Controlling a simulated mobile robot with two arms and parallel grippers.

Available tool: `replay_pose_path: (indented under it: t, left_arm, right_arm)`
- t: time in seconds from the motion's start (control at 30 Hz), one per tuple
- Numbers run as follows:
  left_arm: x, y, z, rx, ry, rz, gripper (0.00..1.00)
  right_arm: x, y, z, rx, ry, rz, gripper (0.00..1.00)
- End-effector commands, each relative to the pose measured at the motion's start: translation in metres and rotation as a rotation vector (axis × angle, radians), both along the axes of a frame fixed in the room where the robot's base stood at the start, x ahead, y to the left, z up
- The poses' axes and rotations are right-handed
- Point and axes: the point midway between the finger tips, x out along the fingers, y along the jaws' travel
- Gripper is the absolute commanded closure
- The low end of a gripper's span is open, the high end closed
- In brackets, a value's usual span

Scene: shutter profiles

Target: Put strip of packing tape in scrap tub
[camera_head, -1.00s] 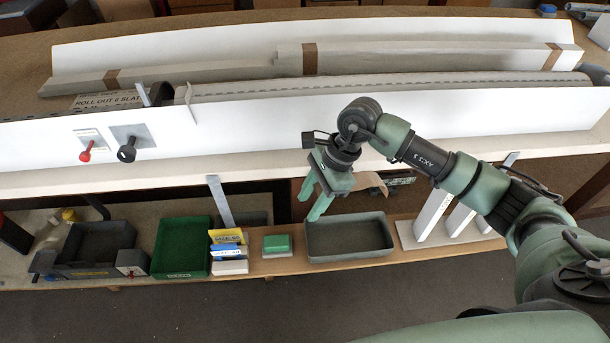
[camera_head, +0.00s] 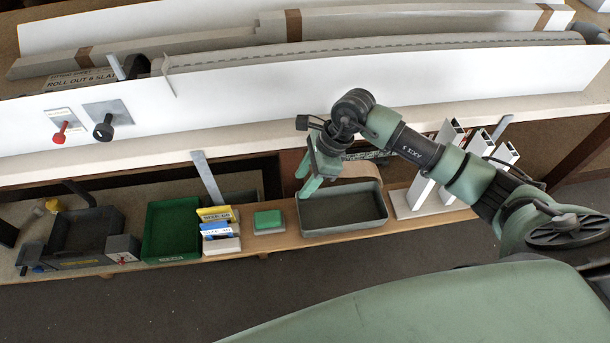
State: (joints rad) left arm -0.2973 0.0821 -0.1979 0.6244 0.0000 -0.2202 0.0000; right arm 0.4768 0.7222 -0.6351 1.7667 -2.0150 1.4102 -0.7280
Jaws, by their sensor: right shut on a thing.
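My right gripper (camera_head: 307,182) points down at the left rear corner of the open grey tub (camera_head: 343,234) on the low shelf. It is shut on a tan strip of packing tape (camera_head: 364,169), which curves out to the right from behind the jaws, over the tub's back rim. The held end of the strip is hidden by the gripper. The tub looks empty, and no label on it can be read. I cannot tell whether the strip touches the rim. My left gripper is out of view.
Left of the tub are a green sponge-like block (camera_head: 268,220), yellow and blue cards (camera_head: 217,222) and a green tray (camera_head: 172,230). White profiles (camera_head: 424,193) stand close on the right. The white bench edge (camera_head: 250,142) runs above the shelf.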

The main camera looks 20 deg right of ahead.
Motion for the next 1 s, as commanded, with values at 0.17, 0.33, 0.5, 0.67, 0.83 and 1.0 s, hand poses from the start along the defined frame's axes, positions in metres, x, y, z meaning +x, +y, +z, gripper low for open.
replay_pose_path:
  t: [0.17, 0.33, 0.5, 0.67, 0.83, 1.0]
  left_arm:
    - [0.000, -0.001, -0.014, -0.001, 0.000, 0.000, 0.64]
    - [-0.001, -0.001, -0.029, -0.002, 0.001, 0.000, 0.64]
    - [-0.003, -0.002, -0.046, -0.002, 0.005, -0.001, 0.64]
    - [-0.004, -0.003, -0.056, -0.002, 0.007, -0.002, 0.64]
    - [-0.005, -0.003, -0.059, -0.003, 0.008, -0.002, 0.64]
    - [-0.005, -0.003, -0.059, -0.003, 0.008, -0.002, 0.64]
  right_arm:
    - [-0.001, 0.001, -0.022, 0.002, 0.003, 0.000, 0.94]
    - [0.000, 0.000, -0.041, -0.001, 0.001, 0.001, 0.94]
    - [0.000, 0.000, -0.058, -0.001, 0.001, 0.000, 0.94]
    - [0.000, 0.000, -0.069, 0.000, 0.000, 0.000, 0.94]
    - [0.000, 0.000, -0.072, 0.000, 0.000, 0.000, 0.94]
    - [0.000, 0.000, -0.071, 0.000, 0.001, 0.000, 0.94]
